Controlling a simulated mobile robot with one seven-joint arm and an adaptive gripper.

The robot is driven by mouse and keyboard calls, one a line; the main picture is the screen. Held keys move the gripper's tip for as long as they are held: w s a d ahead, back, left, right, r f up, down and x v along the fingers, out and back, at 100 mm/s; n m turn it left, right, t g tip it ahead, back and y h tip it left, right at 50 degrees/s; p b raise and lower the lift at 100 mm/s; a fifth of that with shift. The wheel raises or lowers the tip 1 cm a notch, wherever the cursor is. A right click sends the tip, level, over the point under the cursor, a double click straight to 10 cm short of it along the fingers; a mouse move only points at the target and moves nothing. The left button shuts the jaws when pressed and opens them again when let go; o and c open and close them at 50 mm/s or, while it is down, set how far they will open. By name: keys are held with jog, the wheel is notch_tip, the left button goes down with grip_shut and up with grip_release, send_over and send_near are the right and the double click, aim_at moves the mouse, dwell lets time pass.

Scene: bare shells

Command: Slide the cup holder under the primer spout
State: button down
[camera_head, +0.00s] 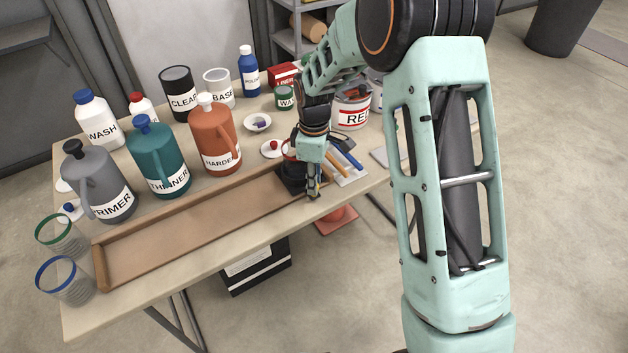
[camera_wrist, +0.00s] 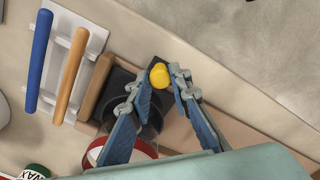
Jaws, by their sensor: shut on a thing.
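The cup holder (camera_head: 290,182) is a dark block at the right end of a long wooden channel (camera_head: 190,228). In the wrist view the dark holder (camera_wrist: 119,80) carries a clear cup with a red rim (camera_wrist: 143,148) and has a yellow knob (camera_wrist: 159,76). My gripper (camera_head: 313,193) has its fingertips on both sides of the knob, and it also shows in the wrist view (camera_wrist: 158,79). It is shut on the cup holder's knob. The grey PRIMER jug (camera_head: 100,192) with a black top stands behind the channel's left end. Its spout is not clearly visible.
The teal THINNER jug (camera_head: 158,160) and orange HARDENER jug (camera_head: 213,140) stand behind the channel. Green-rimmed (camera_head: 60,236) and blue-rimmed (camera_head: 66,280) clear cups stand beyond its left end. The channel floor is clear left of the holder.

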jog(key=s+a, duration=0.9)
jog(key=a, duration=0.4)
jog(key=s+a+b, duration=0.1)
jog(key=s+a, duration=0.8)
jog(key=a, duration=0.4)
jog(key=s+a+b, duration=0.1)
jog(key=s+a, duration=0.8)
jog(key=a, duration=0.5)
jog(key=shift+s+r, duration=0.1)
jog(key=shift+a, duration=0.15)
jog(key=c, duration=1.8)
grip_release()
jog(key=shift+s, duration=0.1)
jog(key=shift+o, duration=0.2)
